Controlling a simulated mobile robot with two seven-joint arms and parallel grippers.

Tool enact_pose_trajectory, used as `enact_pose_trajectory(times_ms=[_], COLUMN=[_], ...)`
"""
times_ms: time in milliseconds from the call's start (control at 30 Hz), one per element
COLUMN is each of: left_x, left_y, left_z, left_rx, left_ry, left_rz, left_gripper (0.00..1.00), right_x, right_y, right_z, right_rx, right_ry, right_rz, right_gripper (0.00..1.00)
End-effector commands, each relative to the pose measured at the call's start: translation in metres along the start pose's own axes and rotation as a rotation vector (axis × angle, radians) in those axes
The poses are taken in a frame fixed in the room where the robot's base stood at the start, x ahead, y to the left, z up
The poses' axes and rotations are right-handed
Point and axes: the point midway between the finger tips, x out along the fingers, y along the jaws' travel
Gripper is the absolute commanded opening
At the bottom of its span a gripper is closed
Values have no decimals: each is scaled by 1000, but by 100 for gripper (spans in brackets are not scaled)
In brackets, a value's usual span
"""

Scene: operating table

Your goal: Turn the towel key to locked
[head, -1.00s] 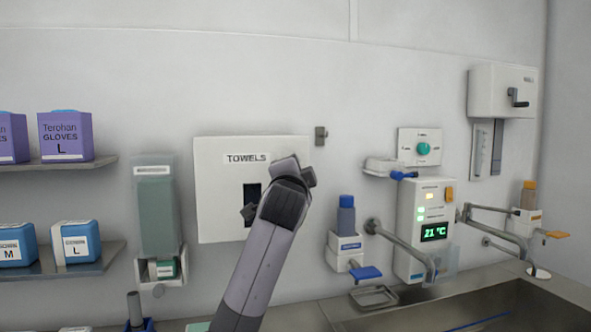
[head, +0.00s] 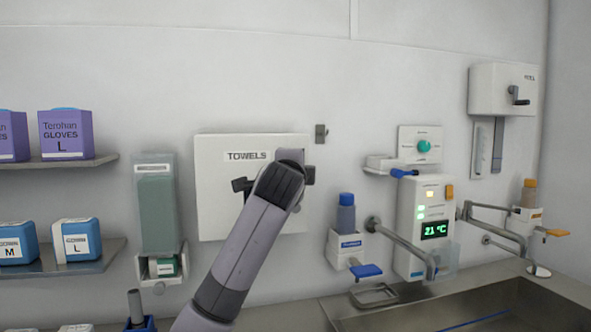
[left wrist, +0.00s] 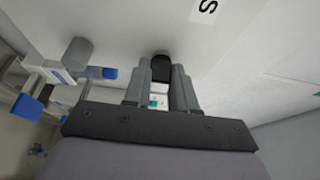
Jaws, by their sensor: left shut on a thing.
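The white towel dispenser (head: 218,210), labelled TOWELS, hangs on the wall in the middle of the head view. It also fills the upper part of the left wrist view (left wrist: 115,25), where only the label's last letter shows. My left gripper (left wrist: 162,84) is at the dispenser's front, its two grey fingers shut on a small black piece, the towel key (left wrist: 162,65). In the head view my left wrist and forearm hide the key and fingertips, so I cannot read the key's angle. My right gripper is in neither view.
A green soap or gel dispenser (head: 155,205) hangs left of the towels. To the right are a bottle holder with a blue lever (head: 366,271), a tap (head: 405,242), a temperature panel (head: 425,205) and the sink. Glove boxes stand on shelves at left.

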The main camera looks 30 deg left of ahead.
Motion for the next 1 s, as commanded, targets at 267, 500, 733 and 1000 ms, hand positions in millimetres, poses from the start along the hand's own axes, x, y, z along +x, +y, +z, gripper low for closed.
enact_pose_trajectory(times_ms=[267,500,733,1000], left_x=[0,0,-10,-45], left_y=[1,0,1,2], left_z=[0,0,0,0], left_rx=[1,0,0,1], left_ry=[-1,-1,0,1], left_rz=[1,0,-2,-3], left_gripper=[48,51,51,51], right_x=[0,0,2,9], right_y=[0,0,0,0], right_z=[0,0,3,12], right_rx=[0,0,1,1], right_ry=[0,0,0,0], right_rz=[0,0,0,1], right_gripper=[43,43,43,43])
